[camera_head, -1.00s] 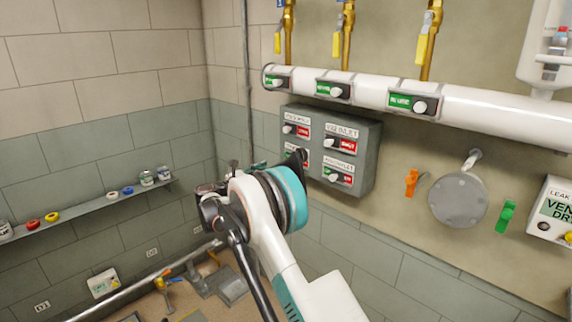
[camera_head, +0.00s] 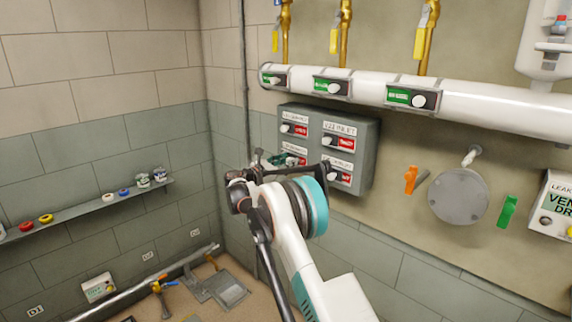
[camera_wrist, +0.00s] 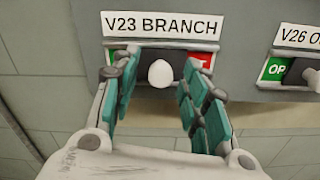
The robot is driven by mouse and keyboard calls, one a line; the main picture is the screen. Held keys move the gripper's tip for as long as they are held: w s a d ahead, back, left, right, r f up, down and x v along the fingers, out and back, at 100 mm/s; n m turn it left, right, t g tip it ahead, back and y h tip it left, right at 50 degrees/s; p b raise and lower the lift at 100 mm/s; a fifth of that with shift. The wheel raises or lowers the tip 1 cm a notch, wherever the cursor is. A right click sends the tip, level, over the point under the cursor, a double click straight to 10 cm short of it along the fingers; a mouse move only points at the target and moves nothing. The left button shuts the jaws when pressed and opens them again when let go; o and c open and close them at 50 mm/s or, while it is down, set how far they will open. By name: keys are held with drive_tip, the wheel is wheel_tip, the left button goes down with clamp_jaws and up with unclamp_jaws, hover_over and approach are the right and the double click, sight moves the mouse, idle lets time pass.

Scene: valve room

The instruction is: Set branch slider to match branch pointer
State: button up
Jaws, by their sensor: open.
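The V23 BRANCH slider shows in the wrist view. Its white knob (camera_wrist: 160,74) sits near the middle of the slot, with a green end (camera_wrist: 113,57) at left and a red end (camera_wrist: 203,62) at right. My gripper (camera_wrist: 158,82) is open, with one finger on each side of the knob and visible gaps. In the head view my gripper (camera_head: 293,166) is at the lower left of the grey panel (camera_head: 366,150) and partly hides the slider there. I cannot tell which mark is the branch pointer.
The panel also holds the V22 INLET slider (camera_head: 338,142) and others. The V26 slider (camera_wrist: 295,72) is close at right in the wrist view. A white pipe (camera_head: 480,108) with several green-labelled indicators runs above. An orange handle (camera_head: 411,180) and round grey disc (camera_head: 459,196) are at right.

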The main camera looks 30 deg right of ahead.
drive_tip(key=shift+c, duration=0.2)
clamp_jaws()
